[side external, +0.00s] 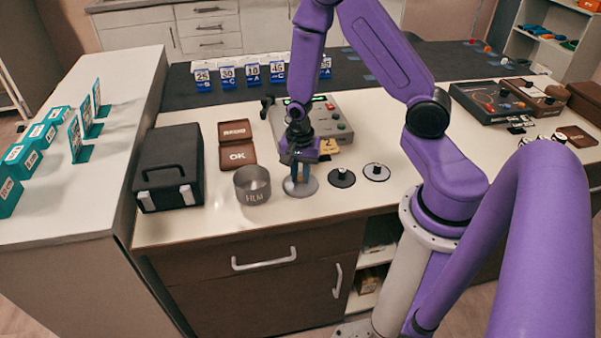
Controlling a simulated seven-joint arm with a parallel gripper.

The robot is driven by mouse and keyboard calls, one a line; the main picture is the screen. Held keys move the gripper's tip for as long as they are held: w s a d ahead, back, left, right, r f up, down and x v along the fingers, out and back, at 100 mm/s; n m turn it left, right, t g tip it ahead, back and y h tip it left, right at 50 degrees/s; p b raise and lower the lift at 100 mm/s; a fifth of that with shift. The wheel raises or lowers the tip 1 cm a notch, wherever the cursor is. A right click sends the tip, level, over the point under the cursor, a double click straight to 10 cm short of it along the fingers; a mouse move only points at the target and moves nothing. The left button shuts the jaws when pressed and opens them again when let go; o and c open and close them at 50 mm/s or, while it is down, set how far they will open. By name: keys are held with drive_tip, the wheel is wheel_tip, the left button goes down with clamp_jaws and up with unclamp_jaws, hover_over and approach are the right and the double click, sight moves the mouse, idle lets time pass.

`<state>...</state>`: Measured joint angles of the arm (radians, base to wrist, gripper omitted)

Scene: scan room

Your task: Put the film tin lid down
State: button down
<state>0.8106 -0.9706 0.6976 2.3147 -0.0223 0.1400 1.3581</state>
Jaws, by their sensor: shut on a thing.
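The lid is a flat grey disc, seen below the fingertips and lying level. The fingers hide its middle, and I cannot tell whether it touches the counter. The film tin (253,193) stands just left of the lid. It is a round grey metal tin with lettering on its front and an open top. The lid is beside the tin, not over it.
A black disc with a knob (342,179) and a pale disc with a dark centre (376,172) lie to the right. A black case (168,170) stands left of the tin.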

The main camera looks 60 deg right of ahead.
sight(300, 176)
drive_tip(key=c, duration=1)
unclamp_jaws()
drive_tip(key=shift+f, duration=0.15)
wheel_tip(300, 176, up, 11)
drive_tip(key=s+a+r+n, duration=0.3)
drive_tip(key=s+n, duration=0.3)
drive_tip(key=n, duration=0.2)
drive_tip(key=s+a+r+n, duration=0.3)
drive_tip(key=s+n, duration=0.3)
drive_tip(key=n, duration=0.3)
drive_tip(key=s+a+r+n, duration=0.4)
drive_tip(key=s+n, duration=0.3)
drive_tip(key=n, duration=0.2)
drive_tip(key=shift+s+a, duration=0.1)
drive_tip(key=shift+a, duration=0.3)
